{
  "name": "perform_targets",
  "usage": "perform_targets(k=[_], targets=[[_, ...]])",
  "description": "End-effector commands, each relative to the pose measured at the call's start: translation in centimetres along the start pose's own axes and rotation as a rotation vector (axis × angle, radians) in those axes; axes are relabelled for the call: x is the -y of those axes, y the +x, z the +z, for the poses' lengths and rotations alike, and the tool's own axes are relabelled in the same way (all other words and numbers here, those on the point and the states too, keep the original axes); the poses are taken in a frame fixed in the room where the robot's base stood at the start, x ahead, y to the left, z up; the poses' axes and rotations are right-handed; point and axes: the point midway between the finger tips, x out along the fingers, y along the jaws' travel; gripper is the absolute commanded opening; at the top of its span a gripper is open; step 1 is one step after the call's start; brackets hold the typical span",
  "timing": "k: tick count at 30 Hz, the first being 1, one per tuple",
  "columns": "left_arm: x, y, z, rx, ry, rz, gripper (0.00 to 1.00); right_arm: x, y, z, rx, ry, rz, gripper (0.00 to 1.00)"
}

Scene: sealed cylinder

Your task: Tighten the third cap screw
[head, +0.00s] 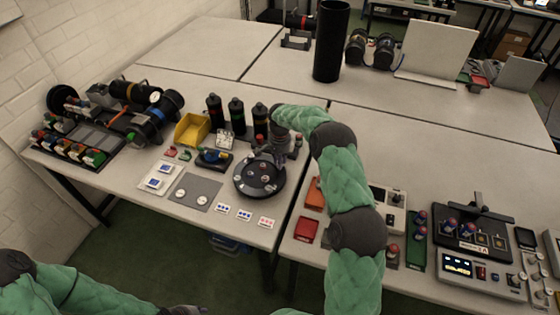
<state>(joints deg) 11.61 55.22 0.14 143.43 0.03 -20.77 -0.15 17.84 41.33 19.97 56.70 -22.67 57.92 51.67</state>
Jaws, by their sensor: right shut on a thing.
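A round black cylinder lid (259,188) stands on the near left table, with small screw heads on its top, some reddish. My right arm, in a green sleeve, reaches over from the right. Its dark gripper (268,153) points down just above the lid's far side. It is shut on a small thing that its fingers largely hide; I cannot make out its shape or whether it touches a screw. My left arm lies low at the left; only a dark bit of its gripper (186,310) shows at the bottom edge.
Three black bottles (236,112) and a yellow bin (191,130) stand behind the lid. A grey mat (196,193) and small cards (244,214) lie left and in front. A tall black tube (331,42) stands farther back. Devices crowd the right table; the back tables have clear room.

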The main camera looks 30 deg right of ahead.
Motion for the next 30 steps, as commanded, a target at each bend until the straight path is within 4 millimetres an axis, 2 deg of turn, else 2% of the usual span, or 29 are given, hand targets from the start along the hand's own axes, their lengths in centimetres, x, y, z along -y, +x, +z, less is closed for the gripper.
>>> perform_targets(k=[1, 20, 21, 23, 30], targets=[[-0.01, -0.02, 0.0, 0.0, 0.0, 0.0, 0.4, 0.29, -0.87, -0.53, -0.014, 0.019, -0.013, 0.0], [0.01, 0.02, 0.0, 0.0, 0.0, 0.0, 0.4, 0.31, -0.9, -0.59, -0.016, 0.068, -0.015, 0.0], [0.01, 0.02, 0.0, 0.0, 0.0, 0.0, 0.4, 0.31, -0.9, -0.59, -0.016, 0.068, -0.015, 0.32], [0.01, 0.02, 0.0, 0.0, 0.0, 0.0, 0.4, 0.31, -0.87, -0.58, -0.015, 0.067, -0.014, 0.49], [0.01, 0.04, 0.0, 0.0, 0.0, 0.0, 0.4, 0.14, -0.4, -0.28, -0.007, 0.065, -0.007, 0.5]])
